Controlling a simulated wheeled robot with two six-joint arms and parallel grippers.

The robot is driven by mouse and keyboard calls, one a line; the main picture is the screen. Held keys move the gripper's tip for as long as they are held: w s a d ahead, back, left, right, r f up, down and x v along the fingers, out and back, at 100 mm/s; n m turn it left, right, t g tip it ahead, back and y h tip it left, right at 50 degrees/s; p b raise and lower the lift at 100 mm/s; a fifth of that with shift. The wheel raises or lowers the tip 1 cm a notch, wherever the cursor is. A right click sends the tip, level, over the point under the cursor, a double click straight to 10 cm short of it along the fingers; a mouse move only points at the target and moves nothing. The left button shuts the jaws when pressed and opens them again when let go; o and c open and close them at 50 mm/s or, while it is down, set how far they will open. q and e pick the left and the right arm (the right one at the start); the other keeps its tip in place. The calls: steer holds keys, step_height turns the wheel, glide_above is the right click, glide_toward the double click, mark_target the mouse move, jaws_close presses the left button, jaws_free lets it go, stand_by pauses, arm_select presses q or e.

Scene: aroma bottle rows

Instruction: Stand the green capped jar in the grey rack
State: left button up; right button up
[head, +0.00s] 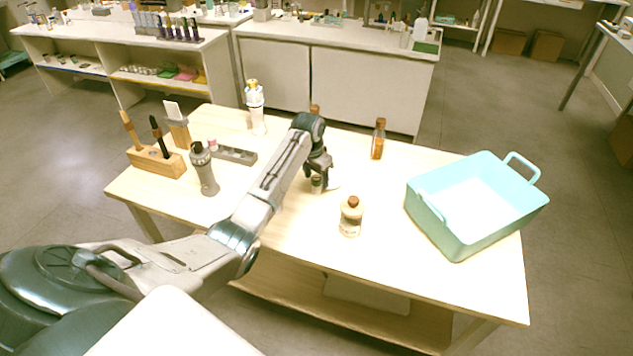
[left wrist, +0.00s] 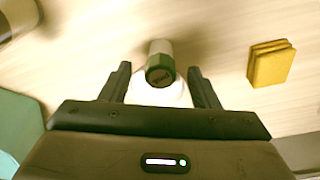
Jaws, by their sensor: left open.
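The green capped jar (left wrist: 160,64) shows in the left wrist view between my two fingertips, with clear gaps on both sides. In the head view the small jar (head: 316,186) stands on the table just under my left gripper (head: 318,176). The left gripper also shows in the left wrist view (left wrist: 161,84); it is open and not touching the jar's sides. A white rounded patch lies beside the jar's cap, partly hidden. The grey rack (head: 240,155) lies on the table to the left, partly behind my arm. A small pink-capped jar (head: 213,145) is at its left end. My right gripper is not in view.
A cream brown-capped bottle (head: 350,221) stands right of the gripper, near a teal bin (head: 463,245). An amber bottle (head: 378,141) stands behind. A grey bottle (head: 204,172), white bottle (head: 255,108) and wooden holder (head: 157,163) surround the rack. A yellow block (left wrist: 270,65) lies near the jar.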

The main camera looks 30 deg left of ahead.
arm_select(q)
steer(key=shift+w+f, duration=0.1)
steer(key=shift+f, duration=0.6)
steer(key=c, duration=1.2)
